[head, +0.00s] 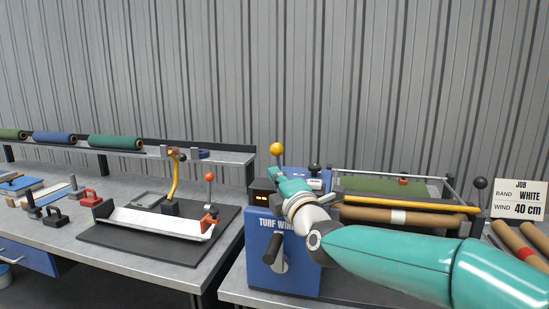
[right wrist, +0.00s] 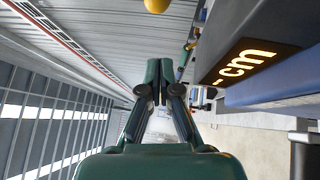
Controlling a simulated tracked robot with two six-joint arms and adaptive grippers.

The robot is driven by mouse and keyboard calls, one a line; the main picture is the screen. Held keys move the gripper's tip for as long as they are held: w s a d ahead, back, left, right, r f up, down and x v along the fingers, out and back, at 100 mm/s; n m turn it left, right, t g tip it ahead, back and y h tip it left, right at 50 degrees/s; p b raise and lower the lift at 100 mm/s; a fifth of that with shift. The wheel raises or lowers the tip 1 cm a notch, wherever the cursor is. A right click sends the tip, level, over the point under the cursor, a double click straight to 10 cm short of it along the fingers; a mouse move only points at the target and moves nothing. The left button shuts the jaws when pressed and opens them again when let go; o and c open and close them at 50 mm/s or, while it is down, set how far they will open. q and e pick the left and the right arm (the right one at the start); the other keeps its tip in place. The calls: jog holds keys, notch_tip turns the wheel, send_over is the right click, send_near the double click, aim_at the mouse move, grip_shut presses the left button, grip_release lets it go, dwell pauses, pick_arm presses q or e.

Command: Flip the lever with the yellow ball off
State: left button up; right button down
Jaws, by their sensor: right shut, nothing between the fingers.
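The yellow ball (head: 277,149) tops a short lever at the blue turf winder (head: 268,240). The ball stands above the machine's top left, and the lever stem below it is mostly hidden by my gripper. My right gripper (head: 274,173) is shut and empty, just below the ball in the picture. In the right wrist view the closed fingertips (right wrist: 160,70) point up the picture, and the yellow ball (right wrist: 157,5) is cut off by the top edge, apart from them. My left gripper is not in view.
A dark box with a lit display (head: 262,198) sits close to my gripper; it shows large in the right wrist view (right wrist: 245,62). A black-ball lever (head: 480,183) stands right of the winder. A red-ball lever (head: 209,178) stands at the left bench's tray (head: 155,222).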

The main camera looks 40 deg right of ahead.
aim_at(279, 165)
jog(key=p+x, duration=0.1)
jog(key=x, duration=0.4)
jog(key=shift+w+d+r, duration=0.1)
jog(key=shift+w, duration=0.2)
jog(key=shift+w+d+r, duration=0.1)
jog(key=shift+w+d, duration=0.1)
jog(key=shift+d, duration=0.35)
jog(key=shift+w+d+r, duration=0.1)
jog(key=shift+w+d, duration=0.15)
jog(key=shift+d, duration=0.35)
jog(key=shift+w+d, duration=0.35)
jog(key=shift+d, duration=0.2)
jog(key=shift+r, duration=0.1)
